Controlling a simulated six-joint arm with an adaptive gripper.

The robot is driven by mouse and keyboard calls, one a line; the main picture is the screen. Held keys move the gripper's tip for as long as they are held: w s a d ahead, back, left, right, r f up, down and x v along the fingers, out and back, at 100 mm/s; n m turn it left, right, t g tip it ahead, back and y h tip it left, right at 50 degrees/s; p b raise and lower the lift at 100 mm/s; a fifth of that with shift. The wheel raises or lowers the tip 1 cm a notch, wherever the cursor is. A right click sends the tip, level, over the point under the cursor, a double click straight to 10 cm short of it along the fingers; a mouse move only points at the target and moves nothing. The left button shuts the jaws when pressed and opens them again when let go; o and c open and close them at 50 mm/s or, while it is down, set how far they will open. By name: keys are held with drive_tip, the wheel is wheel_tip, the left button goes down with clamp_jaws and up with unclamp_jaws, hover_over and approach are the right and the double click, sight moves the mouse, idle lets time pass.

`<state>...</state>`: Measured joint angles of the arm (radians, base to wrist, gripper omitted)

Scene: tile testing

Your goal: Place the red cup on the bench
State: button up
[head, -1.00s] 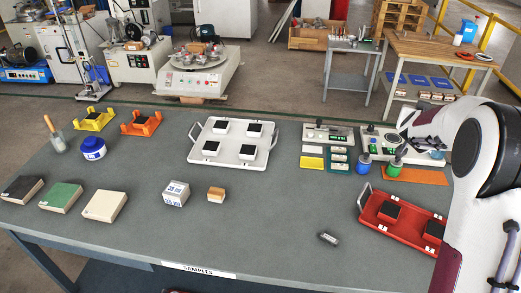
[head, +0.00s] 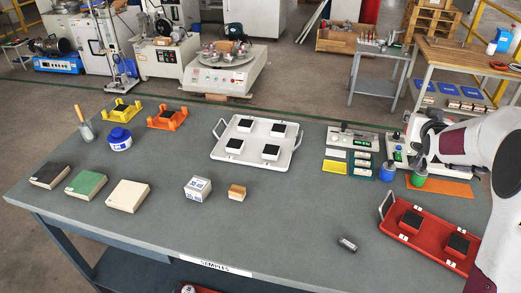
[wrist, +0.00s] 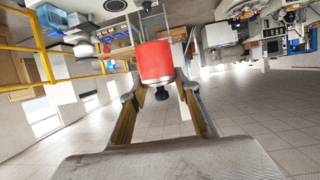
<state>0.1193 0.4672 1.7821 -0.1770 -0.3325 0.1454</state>
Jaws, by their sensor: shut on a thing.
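The red cup (wrist: 155,62) is in the wrist view, a plain red cylinder with a dark and silvery rim at its lower end in the picture. My gripper (wrist: 160,92) has one finger on each side of the cup and is shut on it. The cup does not show in the head view, where a part of my arm reaches in from the right over the back right of the bench. The bench (head: 290,215) is a large grey table with a "SAMPLES" label on its front edge.
A red tray (head: 425,238) with black-topped blocks is at the bench's right. A white tray (head: 215,150) is at mid back, with a white box (head: 197,190) and a small wooden block (head: 237,192) in front. A small grey object (head: 347,243) lies near the front. The front middle is mostly clear.

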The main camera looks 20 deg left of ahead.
drive_tip(key=s+a+f+n+y, duration=0.1)
drive_tip(key=s+a+n+y, duration=0.35)
drive_tip(key=a, duration=0.65)
drive_tip(key=s+a+f+n+g+y, duration=0.3)
drive_tip(key=s+a, duration=0.3)
drive_tip(key=s, duration=0.2)
drive_tip(key=s+a+f+n+g+y, duration=0.3)
drive_tip(key=s+a, duration=0.4)
drive_tip(key=s, duration=0.2)
drive_tip(key=s+a+f+n+g+y, duration=0.2)
drive_tip(key=s+a, duration=0.4)
drive_tip(key=s, duration=0.3)
drive_tip(key=shift+a+f+n+g+y, duration=0.2)
drive_tip(key=shift+f+n+g+y, duration=0.2)
drive_tip(key=shift+n+y, duration=0.35)
drive_tip(key=shift+w+f, duration=0.1)
hover_over(288, 241)
drive_tip(key=shift+f, duration=2.85)
drive_tip(key=shift+f, duration=2.05)
drive_tip(key=shift+f, duration=0.2)
